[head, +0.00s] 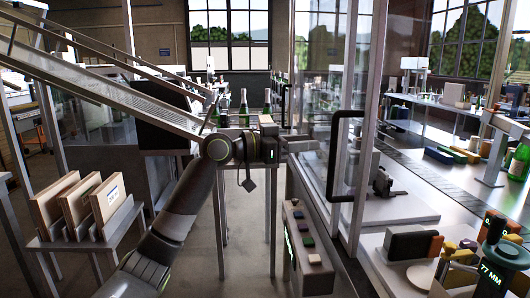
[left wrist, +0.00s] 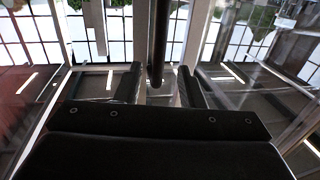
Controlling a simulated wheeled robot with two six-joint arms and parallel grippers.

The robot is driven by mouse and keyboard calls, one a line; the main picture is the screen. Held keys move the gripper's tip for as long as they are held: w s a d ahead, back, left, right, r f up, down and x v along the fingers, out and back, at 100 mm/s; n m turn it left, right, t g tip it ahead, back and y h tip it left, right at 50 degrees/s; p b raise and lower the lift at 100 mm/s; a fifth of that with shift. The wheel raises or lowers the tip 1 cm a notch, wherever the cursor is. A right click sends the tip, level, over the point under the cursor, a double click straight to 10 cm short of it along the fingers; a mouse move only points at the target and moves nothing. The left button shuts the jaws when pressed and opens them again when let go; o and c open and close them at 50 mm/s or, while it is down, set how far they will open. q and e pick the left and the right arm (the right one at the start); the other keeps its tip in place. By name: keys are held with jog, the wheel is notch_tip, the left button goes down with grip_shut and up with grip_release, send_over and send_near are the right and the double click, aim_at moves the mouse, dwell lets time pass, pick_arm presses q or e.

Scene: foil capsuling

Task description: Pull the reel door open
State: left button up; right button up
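A framed glass enclosure stands right of centre in the head view. A large black handle (head: 341,155) is on its near glass panel (head: 325,60), and a smaller black handle (head: 286,106) is further back at the left. My left gripper (head: 288,143) reaches in from the left, just below the smaller handle and left of the large one. In the left wrist view my left gripper (left wrist: 160,76) has its two dark fingers apart, with a dark upright bar (left wrist: 157,45) between them and gaps on both sides. I cannot tell which handle this bar is. My right gripper is out of view.
A button box (head: 303,237) stands below the glass. A dark mechanism (head: 381,183) sits behind the panel. A rack of wooden boards (head: 80,205) is at the left. Green bottles (head: 243,103) stand behind my arm, and a worktable (head: 450,185) with tools is at the right.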

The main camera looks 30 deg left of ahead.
pick_arm(q)
jog(key=b+v, duration=0.2)
jog(key=v, duration=0.7)
jog(key=shift+s+b, duration=0.15)
jog(key=shift+b, duration=0.2)
jog(key=shift+a, duration=0.1)
